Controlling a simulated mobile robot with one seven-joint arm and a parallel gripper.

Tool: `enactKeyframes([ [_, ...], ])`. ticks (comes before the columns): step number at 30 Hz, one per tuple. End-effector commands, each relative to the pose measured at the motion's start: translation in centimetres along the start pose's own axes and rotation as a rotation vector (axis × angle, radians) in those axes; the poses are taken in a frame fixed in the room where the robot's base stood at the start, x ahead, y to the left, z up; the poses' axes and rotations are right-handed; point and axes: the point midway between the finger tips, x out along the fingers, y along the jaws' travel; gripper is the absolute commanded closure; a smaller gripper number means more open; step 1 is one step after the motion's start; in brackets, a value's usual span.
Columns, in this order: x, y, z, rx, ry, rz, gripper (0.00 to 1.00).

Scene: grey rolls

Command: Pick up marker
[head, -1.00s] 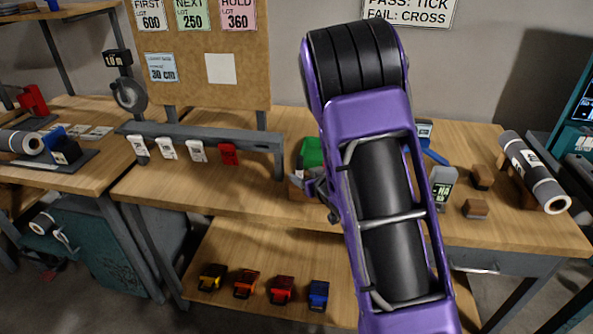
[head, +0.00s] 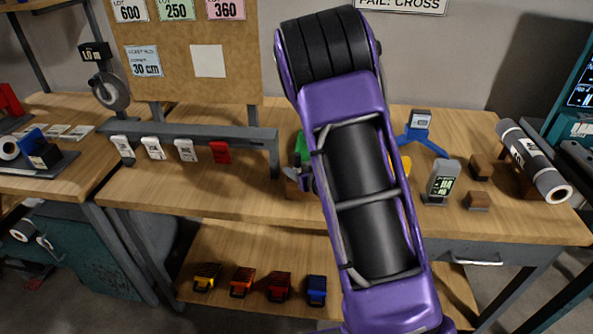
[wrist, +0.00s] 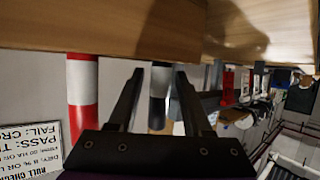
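The wrist view is upside down, with the wooden bench at its top. My gripper (wrist: 159,78) is open there, its two dark fingers apart. A black, white and grey upright cylinder (wrist: 158,108), possibly a marker, shows in the gap between them; I cannot tell if it is between the fingers or beyond. A red and white cylinder (wrist: 82,92), perhaps another marker, stands to the left of the fingers. In the head view my purple arm hides most of the bench's middle and most of my gripper. A green thing (head: 301,147) peeks out left of the arm.
A blue-footed stand (head: 420,130), a grey device with a display (head: 442,182), brown blocks (head: 478,200) and a large roll (head: 535,162) are on the bench to the right. White tags (head: 153,148) and a red tag (head: 220,152) hang at left.

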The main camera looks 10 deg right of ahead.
Motion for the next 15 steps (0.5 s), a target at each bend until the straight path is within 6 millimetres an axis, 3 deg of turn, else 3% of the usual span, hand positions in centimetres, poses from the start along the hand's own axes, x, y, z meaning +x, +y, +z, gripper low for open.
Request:
enactKeyframes([
  [1, 0.0, 0.0, 0.0, 0.0, 0.0, 0.0, 0.61],
  [6, 0.0, 0.0, -0.01, 0.0, 0.0, 0.0, 0.92],
  [8, 0.0, 0.0, -0.01, 0.0, 0.0, 0.0, 1.0],
  [15, 0.01, 0.0, -0.03, 0.0, 0.0, 0.0, 1.0],
])
